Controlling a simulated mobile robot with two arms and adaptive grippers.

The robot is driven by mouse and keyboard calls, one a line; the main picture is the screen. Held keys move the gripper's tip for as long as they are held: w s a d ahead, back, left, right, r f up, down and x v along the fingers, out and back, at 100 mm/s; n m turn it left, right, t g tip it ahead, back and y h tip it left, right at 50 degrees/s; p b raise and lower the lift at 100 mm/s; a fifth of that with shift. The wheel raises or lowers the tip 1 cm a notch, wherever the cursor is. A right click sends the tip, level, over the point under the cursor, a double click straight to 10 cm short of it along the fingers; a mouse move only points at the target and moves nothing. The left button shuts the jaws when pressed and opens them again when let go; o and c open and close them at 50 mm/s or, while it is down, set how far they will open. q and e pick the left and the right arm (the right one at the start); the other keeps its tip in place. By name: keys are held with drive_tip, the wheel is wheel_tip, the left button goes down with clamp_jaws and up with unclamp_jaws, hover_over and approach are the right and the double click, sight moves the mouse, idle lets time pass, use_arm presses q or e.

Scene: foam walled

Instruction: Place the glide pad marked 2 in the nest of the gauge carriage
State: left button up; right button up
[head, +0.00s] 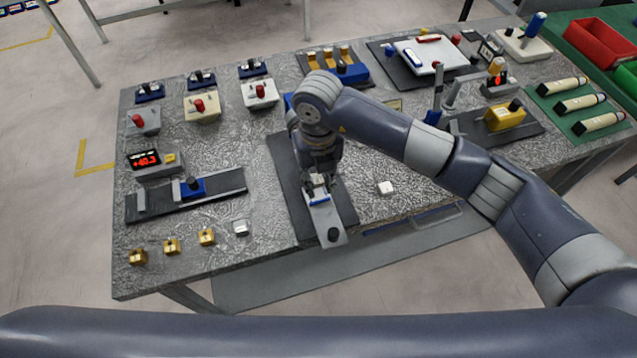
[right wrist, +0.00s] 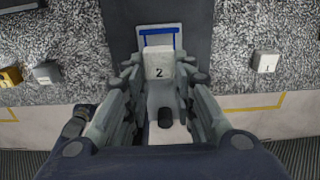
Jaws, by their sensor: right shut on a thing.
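The glide pad marked 2 (right wrist: 158,62) is a small pale block between the fingers of my right gripper (right wrist: 160,74). My right gripper (head: 318,181) is shut on it and points down over the gauge carriage. The carriage (head: 326,216) is a grey plate with a black knob (head: 333,234) and blue edging (head: 319,199) at its nest. In the right wrist view, the blue-edged nest (right wrist: 160,31) shows just beyond the pad. The pad overlaps the near part of the nest in that view; I cannot tell whether they touch. My left gripper is not in view.
A white pad marked 1 (right wrist: 265,62) lies to the right on the table; it also shows in the head view (head: 386,187). A greyish block (head: 240,228) and several brass blocks (head: 171,246) are to the left. The dark strip (head: 290,180) lies under the carriage.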

sight(319, 184)
wheel_tip(319, 184, down, 3)
drive_tip(key=shift+s+d+r+p, duration=0.1)
drive_tip(key=shift+p, duration=0.8)
drive_tip(key=shift+f, duration=0.3)
drive_tip(key=shift+f+b, duration=0.65)
drive_tip(key=shift+b, duration=0.15)
drive_tip(key=o, duration=0.9)
drive_tip(key=shift+o, duration=0.2)
drive_tip(key=shift+r, duration=0.1)
